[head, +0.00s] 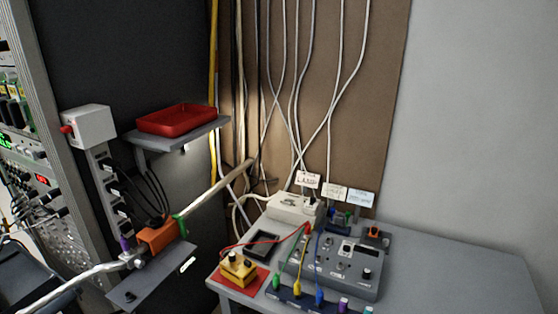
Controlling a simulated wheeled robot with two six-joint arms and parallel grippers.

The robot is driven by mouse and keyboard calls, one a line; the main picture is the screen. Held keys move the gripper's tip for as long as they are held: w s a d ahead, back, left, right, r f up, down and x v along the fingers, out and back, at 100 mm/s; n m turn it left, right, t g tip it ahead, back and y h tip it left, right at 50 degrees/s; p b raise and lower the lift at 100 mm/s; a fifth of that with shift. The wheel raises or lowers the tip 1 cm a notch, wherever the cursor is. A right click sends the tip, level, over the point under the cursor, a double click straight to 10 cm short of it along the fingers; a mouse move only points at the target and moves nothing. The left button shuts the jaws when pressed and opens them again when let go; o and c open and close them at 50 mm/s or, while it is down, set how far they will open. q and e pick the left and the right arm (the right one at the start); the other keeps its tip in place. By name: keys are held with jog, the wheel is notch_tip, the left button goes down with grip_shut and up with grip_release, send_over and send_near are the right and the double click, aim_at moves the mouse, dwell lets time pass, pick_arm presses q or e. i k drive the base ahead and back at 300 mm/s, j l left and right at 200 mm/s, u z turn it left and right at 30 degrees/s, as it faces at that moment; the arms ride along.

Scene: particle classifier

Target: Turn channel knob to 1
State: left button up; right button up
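A grey control box (334,268) with a sloped front panel sits on the grey table at the right. Several smaller knobs or sockets sit on the left part of the panel. The markings are too small to read, so I cannot tell which knob is the channel knob or where it points. Neither of my grippers shows in the head view.
Red, green, yellow and blue leads run around the box's front-left side. A yellow block (238,267) sits on a red mat. A white box (293,207) stands behind. A silver pipe (215,190) with an orange block (157,237) crosses the left. The table's right side (460,275) is clear.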

aim_at(44, 200)
jog(key=u, duration=1.6)
jog(key=i+j+z, duration=0.15)
jog(key=j, duration=0.35)
jog(key=j+z, duration=0.15)
jog(key=j, duration=0.35)
